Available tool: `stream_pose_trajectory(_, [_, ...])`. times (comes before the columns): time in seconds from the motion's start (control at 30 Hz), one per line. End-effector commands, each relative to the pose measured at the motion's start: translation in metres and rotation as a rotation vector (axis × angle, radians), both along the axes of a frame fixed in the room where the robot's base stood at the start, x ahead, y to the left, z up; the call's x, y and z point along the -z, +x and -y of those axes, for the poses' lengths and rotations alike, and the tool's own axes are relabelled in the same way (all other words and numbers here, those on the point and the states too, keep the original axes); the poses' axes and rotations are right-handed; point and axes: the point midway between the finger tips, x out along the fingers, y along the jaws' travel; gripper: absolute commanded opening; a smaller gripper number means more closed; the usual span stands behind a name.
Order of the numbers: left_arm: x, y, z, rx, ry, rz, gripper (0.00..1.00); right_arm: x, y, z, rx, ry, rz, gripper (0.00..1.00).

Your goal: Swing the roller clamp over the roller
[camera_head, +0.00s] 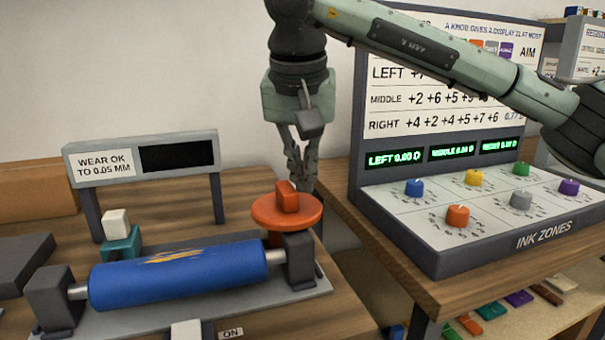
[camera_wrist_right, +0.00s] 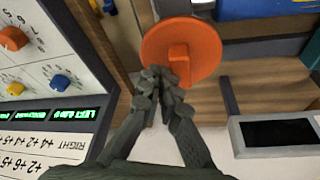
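The blue roller (camera_head: 180,275) lies level between two dark end blocks on a grey base, with yellowish streaks on its top. Behind its left part stands a teal block with a white top (camera_head: 121,240); I cannot tell if this is the roller clamp. At its right end is an orange disc with a raised grip (camera_head: 287,210), also in the right wrist view (camera_wrist_right: 182,50). My right gripper (camera_head: 303,183) points down just behind the disc's grip. Its fingertips (camera_wrist_right: 163,78) are together with nothing visible between them; contact with the grip is unclear. My left gripper is not in view.
The ink zones console (camera_head: 470,225), with coloured knobs and a tall panel, stands on the right table. A wear display (camera_head: 143,158) on two posts stands behind the roller. A white block (camera_head: 186,331) sits at the base's front. A gap separates the tables.

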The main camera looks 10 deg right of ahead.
Motion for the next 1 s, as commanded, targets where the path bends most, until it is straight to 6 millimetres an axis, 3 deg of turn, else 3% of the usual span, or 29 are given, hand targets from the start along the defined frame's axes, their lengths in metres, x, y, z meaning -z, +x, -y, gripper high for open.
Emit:
stream_pose_trajectory(0.47, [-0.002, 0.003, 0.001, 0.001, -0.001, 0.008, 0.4, -0.001, -0.006, -0.007, -0.021, 0.005, -0.008, 0.0])
stream_pose_trajectory(1.0, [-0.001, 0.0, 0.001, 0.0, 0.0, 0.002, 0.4, -0.097, -0.033, -0.007, -0.005, 0.002, 0.002, 0.0])
